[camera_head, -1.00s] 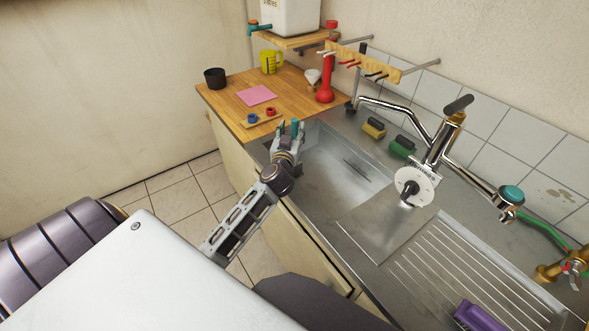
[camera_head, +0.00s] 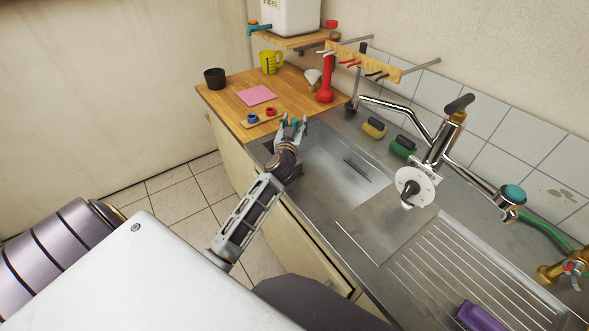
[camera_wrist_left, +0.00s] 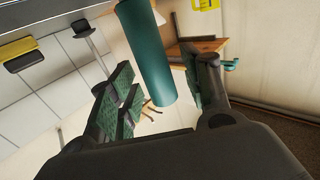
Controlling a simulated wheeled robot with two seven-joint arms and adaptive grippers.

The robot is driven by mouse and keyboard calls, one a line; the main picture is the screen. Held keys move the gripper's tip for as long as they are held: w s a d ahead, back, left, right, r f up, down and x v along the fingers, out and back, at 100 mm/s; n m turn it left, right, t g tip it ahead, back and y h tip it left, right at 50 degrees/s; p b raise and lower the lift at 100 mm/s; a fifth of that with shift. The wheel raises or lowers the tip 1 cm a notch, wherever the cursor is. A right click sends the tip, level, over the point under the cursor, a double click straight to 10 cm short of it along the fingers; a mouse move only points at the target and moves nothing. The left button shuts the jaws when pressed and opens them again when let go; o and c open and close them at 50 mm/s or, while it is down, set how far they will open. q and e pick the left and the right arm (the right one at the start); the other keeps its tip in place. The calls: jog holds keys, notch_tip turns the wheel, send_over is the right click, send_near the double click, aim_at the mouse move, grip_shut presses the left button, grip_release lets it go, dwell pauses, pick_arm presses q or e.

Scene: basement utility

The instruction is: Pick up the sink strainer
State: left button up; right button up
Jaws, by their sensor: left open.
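My left gripper (camera_head: 293,124) is at the left far corner of the steel sink (camera_head: 365,180), beside the wooden counter. In the left wrist view it is open, with green-padded fingers (camera_wrist_left: 160,95) apart. A teal cylinder (camera_wrist_left: 145,50) stands between or just in front of the fingers, its upper part cut off by the frame. In the head view only a little teal (camera_head: 294,122) shows between the fingers. It may be the strainer's handle; I cannot tell, and no strainer basket shows clearly. My right gripper is not in view.
Red and blue rings on a small board (camera_head: 262,118), a pink cloth (camera_head: 256,95), a black cup (camera_head: 215,78) and a yellow jug (camera_head: 271,62) are on the counter. The mixer tap (camera_head: 435,150) rises at the sink's back right. A purple brush (camera_head: 480,316) lies on the ridged drainer.

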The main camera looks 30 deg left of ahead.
pick_arm(q)
jog(key=shift+c, duration=0.2)
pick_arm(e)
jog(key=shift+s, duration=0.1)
pick_arm(q)
jog(key=c, duration=0.5)
grip_shut()
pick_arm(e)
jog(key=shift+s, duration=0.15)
pick_arm(q)
jog(key=shift+r, duration=0.1)
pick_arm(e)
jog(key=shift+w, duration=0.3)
pick_arm(q)
jog(key=shift+r, duration=0.1)
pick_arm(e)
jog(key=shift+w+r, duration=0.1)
